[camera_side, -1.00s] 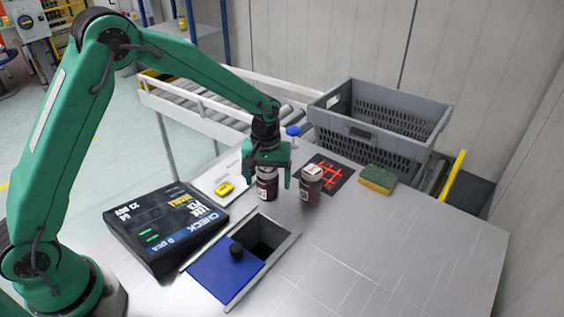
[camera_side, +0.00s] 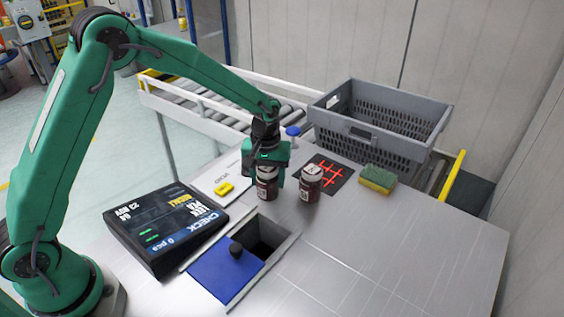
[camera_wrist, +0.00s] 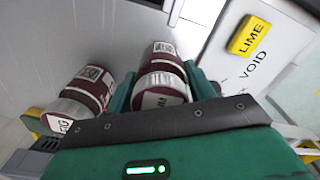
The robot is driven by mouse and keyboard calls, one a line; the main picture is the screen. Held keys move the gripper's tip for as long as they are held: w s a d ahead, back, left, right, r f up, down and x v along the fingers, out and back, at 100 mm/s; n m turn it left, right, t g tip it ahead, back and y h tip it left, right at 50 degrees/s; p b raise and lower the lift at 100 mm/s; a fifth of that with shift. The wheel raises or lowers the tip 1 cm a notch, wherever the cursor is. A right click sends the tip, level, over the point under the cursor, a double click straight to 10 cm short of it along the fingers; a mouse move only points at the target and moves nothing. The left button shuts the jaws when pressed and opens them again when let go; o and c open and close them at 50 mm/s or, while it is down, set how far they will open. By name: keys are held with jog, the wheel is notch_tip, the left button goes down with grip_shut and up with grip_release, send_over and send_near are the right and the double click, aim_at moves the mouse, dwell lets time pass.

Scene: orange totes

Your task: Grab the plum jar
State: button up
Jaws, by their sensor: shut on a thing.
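Two dark red jars with pale lids and white labels stand side by side on the metal table. My gripper (camera_side: 268,178) is shut on the left jar (camera_side: 267,189), with a finger on each side; the jar is upright and appears to be on the table. This held jar also shows between the green fingers in the wrist view (camera_wrist: 162,84). The other jar (camera_side: 310,187) stands free just to its right, and shows at left in the wrist view (camera_wrist: 88,88). Its lid lettering seems to read FIG. I cannot read the held jar's name.
A grey crate (camera_side: 350,130) stands behind, by a roller conveyor. A green-yellow sponge (camera_side: 378,179) and a red-marked black mat (camera_side: 327,171) lie right of the jars. A square opening with a blue cover (camera_side: 225,272) and a black display box (camera_side: 165,228) lie in front. The right table area is clear.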

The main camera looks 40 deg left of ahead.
jog(key=shift+r, duration=0.55)
notch_tip(320, 180, up, 3)
jog(key=shift+r, duration=0.15)
jog(key=s+d+r, duration=0.6)
jog(key=s+d, duration=0.1)
jog(key=d, duration=0.2)
jog(key=shift+s+r, duration=0.3)
jog(key=shift+a, duration=0.2)
